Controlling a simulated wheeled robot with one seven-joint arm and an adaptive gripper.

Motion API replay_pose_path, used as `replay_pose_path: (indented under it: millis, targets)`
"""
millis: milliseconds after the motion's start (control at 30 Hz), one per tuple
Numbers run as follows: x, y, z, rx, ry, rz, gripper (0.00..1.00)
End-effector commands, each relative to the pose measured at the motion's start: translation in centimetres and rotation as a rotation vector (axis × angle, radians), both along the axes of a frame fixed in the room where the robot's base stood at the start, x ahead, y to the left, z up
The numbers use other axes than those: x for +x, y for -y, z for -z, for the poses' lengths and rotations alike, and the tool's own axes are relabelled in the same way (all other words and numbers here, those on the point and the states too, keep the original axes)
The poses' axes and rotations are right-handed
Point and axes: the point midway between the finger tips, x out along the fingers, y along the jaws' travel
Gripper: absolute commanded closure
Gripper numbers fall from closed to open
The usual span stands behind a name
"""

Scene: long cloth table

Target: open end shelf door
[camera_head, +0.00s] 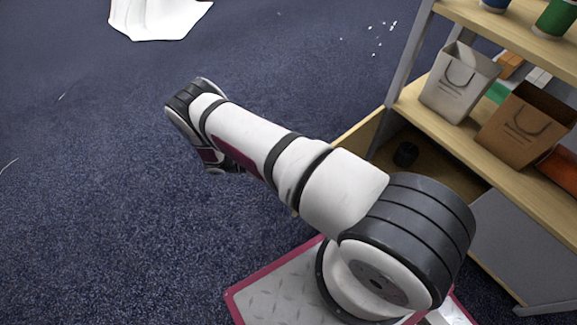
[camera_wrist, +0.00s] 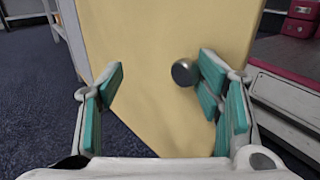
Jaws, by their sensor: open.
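The end shelf door (camera_wrist: 140,45) is a pale wooden panel that fills the middle of the wrist view. A dark round knob (camera_wrist: 184,72) sits on its face. My gripper (camera_wrist: 161,64) is open, with teal pads on either side of the view; the knob is close to the right finger, and I cannot tell whether they touch. In the head view the door (camera_head: 358,138) shows as a wooden panel angled out from the shelf's post, standing open, partly behind my arm. My gripper is hidden there.
The shelf unit (camera_head: 448,130) stands at the right, holding a white bag (camera_head: 458,85) and a brown bag (camera_head: 525,128). Blue carpet (camera_head: 90,200) at left is mostly clear; white cloth (camera_head: 155,18) hangs behind.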

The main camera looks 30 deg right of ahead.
Motion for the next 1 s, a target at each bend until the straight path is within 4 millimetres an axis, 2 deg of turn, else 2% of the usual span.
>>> replay_pose_path:
  millis: [33, 767, 867, 1000]
  targets:
    - [0.2, 0.6, -0.2, -0.010, 0.002, -0.006, 0.58]
    - [0.5, 0.4, -0.5, -0.013, 0.003, -0.007, 0.58]
    - [0.7, 0.2, -0.6, -0.013, 0.003, -0.007, 0.58]
    - [1.5, -1.2, -0.5, -0.013, 0.006, -0.009, 0.58]
